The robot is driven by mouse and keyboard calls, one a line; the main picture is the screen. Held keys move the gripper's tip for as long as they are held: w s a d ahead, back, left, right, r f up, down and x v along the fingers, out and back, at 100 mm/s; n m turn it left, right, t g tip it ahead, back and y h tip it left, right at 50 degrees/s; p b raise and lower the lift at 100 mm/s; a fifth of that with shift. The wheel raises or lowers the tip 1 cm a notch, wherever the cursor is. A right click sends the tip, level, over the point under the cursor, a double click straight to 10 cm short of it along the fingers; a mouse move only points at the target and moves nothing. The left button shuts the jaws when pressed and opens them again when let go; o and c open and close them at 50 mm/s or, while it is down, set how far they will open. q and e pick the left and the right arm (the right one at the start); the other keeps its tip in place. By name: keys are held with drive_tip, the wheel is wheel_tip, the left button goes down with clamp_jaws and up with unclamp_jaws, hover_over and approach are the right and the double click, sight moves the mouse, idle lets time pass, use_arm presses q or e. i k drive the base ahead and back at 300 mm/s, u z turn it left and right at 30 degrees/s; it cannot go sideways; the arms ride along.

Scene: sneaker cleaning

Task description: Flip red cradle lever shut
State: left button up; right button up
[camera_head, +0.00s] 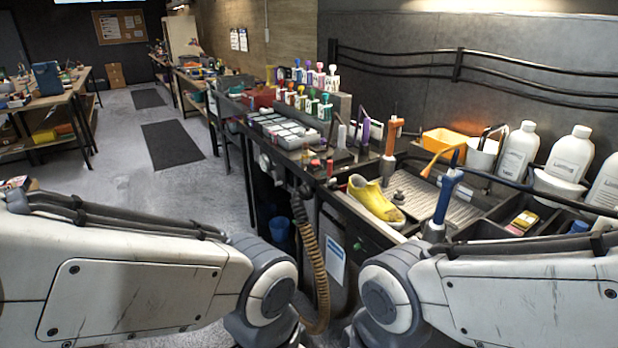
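A yellow sneaker (372,196) lies on the workbench near its front edge, toe toward the right. An orange-red upright piece (391,138) stands behind it, and a blue upright handle (444,200) stands to its right. A small red item (329,168) sits at the bench edge left of the sneaker. I cannot tell which of these, if any, is the red cradle lever, or whether it is open or shut. My two arms come in from the left and right and bend down in front of the bench. Neither gripper shows.
A ribbed metal tray (432,196) lies right of the sneaker. An orange bin (446,141), white bottles (517,150) and a white cup (482,155) stand behind. Racks of coloured bottles (303,98) fill the bench's left. A brown hose (314,262) hangs in front. Open floor (150,215) lies left.

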sight(330, 182)
drive_tip(key=i, duration=0.55)
drive_tip(key=u, duration=1.1)
